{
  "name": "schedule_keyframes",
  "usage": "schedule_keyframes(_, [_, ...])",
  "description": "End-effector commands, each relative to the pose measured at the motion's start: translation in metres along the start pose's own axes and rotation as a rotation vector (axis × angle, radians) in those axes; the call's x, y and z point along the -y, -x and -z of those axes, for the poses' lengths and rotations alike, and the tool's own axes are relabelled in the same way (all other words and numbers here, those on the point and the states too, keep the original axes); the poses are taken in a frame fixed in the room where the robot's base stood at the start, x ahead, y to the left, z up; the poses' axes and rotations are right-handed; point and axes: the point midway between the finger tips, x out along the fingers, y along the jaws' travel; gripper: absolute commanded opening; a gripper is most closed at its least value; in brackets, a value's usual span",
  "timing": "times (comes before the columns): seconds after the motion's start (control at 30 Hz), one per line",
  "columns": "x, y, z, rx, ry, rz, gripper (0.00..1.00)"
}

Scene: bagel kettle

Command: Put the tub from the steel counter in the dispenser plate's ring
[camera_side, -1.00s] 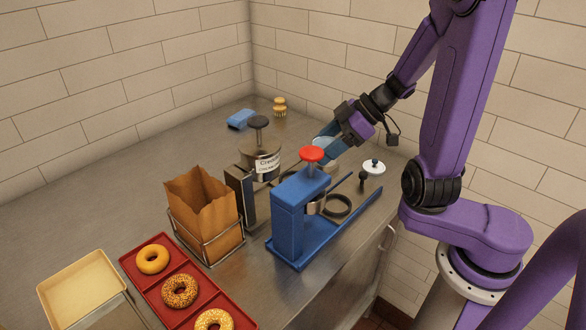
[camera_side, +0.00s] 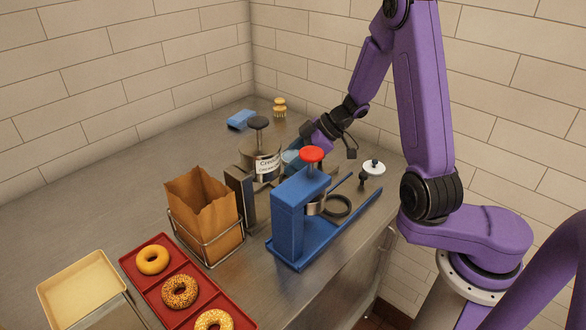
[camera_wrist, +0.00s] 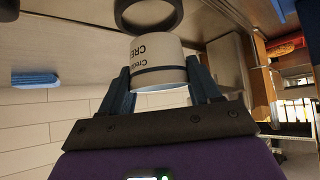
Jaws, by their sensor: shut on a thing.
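My gripper (camera_wrist: 160,92) is shut on the tub (camera_wrist: 158,62), a pale tub with dark lettering and a dark band, held between blue fingers. In the wrist view the lettering is upside down. In the side view the tub (camera_side: 290,156) is a small pale patch behind the red-knobbed blue press, mostly hidden. A dark ring (camera_side: 337,205) lies low beside the press, empty.
The blue press (camera_side: 288,225) stands in front of my gripper. A labelled steel canister (camera_side: 262,168) with a black knob stands close to its left. A white-topped knob (camera_side: 373,167) is at right. A paper bag (camera_side: 205,215) and red bagel tray (camera_side: 166,278) are nearer the camera.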

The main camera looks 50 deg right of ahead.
Motion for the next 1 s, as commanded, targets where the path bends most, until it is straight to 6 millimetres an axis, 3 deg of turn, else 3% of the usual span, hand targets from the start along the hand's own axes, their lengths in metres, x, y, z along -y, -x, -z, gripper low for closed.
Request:
schedule_keyframes(0.3, [-0.002,-0.024,-0.021,0.001,-0.002,0.002,0.30])
schedule_keyframes(0.77, [-0.002,-0.028,-0.025,0.001,-0.002,0.000,0.30])
schedule_keyframes(0.8, [-0.002,-0.028,-0.025,0.001,-0.002,0.000,0.72])
schedule_keyframes(0.83, [-0.002,-0.028,-0.025,0.001,-0.001,0.000,0.82])
schedule_keyframes(0.87, [-0.002,-0.028,-0.025,0.001,-0.001,0.000,0.88])
schedule_keyframes(1.0, [-0.002,-0.028,-0.025,0.001,-0.001,0.000,0.88])
